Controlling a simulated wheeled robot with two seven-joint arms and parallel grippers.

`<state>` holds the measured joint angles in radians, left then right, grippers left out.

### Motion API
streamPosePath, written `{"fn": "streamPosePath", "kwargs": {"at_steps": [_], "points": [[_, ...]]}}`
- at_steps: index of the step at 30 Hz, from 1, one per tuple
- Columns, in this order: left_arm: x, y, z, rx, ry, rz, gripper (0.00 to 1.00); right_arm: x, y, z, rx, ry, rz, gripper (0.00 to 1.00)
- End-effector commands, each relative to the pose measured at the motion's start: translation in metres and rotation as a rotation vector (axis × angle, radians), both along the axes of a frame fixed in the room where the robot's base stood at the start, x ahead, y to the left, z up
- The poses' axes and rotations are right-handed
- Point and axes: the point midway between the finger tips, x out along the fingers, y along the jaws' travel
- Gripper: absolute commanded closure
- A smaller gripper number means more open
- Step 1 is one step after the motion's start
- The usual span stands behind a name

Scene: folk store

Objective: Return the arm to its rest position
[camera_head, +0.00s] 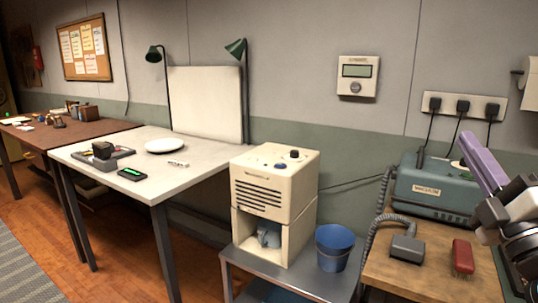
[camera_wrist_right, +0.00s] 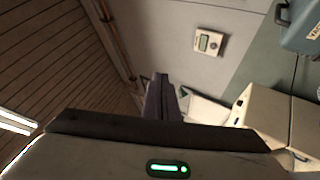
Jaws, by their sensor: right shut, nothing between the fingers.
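My right gripper (camera_head: 472,142) is at the right edge of the head view, raised in front of the teal vacuum machine. Its long purple fingers point up and to the left, and the dark and white wrist is behind them at the picture's edge. In the right wrist view the fingers (camera_wrist_right: 162,97) lie together, shut and empty, with open air around them. The wrist view is tilted and shows the wall and ceiling. My left gripper is in neither view.
The wooden bench (camera_head: 400,272) at right holds the vacuum machine (camera_head: 432,188), its grey nozzle (camera_head: 407,249) and a red brush (camera_head: 462,257). A blue bucket (camera_head: 333,250) and a cream box unit (camera_head: 273,185) stand on a grey stand. A white table (camera_head: 200,150) is further left.

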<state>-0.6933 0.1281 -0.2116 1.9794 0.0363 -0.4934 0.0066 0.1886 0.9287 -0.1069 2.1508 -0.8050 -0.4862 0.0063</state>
Motion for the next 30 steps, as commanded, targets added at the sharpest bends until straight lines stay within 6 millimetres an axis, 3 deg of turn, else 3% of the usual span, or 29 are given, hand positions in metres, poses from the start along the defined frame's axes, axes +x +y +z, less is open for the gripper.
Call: {"fn": "streamPosePath", "kwargs": {"at_steps": [3, 11, 14, 17, 21, 23, 27, 30], "points": [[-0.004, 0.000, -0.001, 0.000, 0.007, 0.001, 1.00, 0.008, 0.000, -0.034, 0.070, 0.072, 0.018, 1.00], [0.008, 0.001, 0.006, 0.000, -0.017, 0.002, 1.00, 0.015, 0.005, -0.121, 0.250, 0.251, 0.059, 1.00], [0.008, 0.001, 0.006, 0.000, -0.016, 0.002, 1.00, 0.014, 0.011, -0.168, 0.349, 0.345, 0.074, 1.00], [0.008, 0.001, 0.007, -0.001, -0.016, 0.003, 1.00, 0.005, 0.021, -0.230, 0.483, 0.469, 0.088, 1.00], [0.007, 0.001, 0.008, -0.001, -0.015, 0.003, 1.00, -0.027, 0.046, -0.331, 0.721, 0.668, 0.095, 1.00], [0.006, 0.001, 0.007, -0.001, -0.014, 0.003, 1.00, -0.046, 0.060, -0.371, 0.826, 0.750, 0.091, 1.00], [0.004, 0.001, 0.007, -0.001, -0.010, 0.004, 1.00, -0.103, 0.097, -0.455, 1.082, 0.932, 0.066, 1.00], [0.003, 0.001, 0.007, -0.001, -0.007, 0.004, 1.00, -0.149, 0.126, -0.502, 1.263, 1.042, 0.034, 1.00]]}}
